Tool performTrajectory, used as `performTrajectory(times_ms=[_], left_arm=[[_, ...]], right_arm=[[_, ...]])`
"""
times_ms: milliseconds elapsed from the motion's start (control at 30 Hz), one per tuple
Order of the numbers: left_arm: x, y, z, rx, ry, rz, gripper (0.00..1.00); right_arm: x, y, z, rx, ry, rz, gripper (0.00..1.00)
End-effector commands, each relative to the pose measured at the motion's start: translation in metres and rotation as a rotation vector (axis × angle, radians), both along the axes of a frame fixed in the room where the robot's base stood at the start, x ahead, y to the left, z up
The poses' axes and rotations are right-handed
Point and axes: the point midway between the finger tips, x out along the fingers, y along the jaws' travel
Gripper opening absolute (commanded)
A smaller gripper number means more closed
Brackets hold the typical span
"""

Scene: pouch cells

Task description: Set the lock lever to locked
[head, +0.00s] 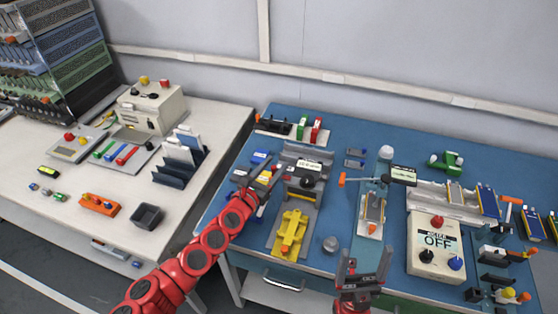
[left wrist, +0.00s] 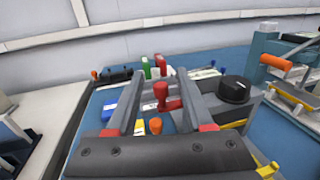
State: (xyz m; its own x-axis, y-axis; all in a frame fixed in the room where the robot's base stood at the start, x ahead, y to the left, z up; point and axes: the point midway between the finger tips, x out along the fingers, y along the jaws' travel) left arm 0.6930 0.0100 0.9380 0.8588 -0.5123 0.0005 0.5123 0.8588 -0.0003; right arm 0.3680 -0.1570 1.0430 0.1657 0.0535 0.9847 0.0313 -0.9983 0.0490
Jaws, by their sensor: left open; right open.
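A red upright lever knob (left wrist: 161,95) with a red arm shows between the fingers of my left gripper (left wrist: 158,76) in the left wrist view. It looks like the lock lever, but I see no lock marking. The fingers stand apart on either side of it, and I cannot tell whether they touch it. In the head view my left gripper (head: 263,180) is open at the left side of the grey fixture (head: 303,187), and the lever is mostly hidden there. My right gripper (head: 364,262) is open and empty near the blue table's front edge.
The fixture has a black knob (left wrist: 235,89) and a yellow slide (head: 290,232) in front. A small grey round weight (head: 330,244) sits on the blue table (head: 240,228).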

Motion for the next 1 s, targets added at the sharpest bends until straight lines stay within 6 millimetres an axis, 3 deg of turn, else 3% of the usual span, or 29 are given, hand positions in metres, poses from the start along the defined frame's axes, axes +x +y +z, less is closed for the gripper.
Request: performTrajectory(times_ms=[233, 633, 900, 1000], left_arm=[[0.023, -0.013, 0.002, -0.004, -0.001, 0.001, 0.52], [0.027, -0.016, 0.000, 0.001, 0.001, -0.001, 0.52], [0.027, -0.016, 0.000, 0.001, 0.001, -0.001, 0.03], [0.026, -0.016, 0.000, 0.001, 0.001, -0.001, 0.00]], right_arm=[[0.000, 0.000, -0.001, 0.000, 0.000, 0.000, 0.82], [0.000, 0.000, -0.001, 0.000, 0.000, 0.000, 0.82], [0.000, 0.000, -0.001, 0.000, 0.000, 0.000, 0.82], [0.000, 0.000, -0.001, 0.000, 0.000, 0.000, 0.82]])
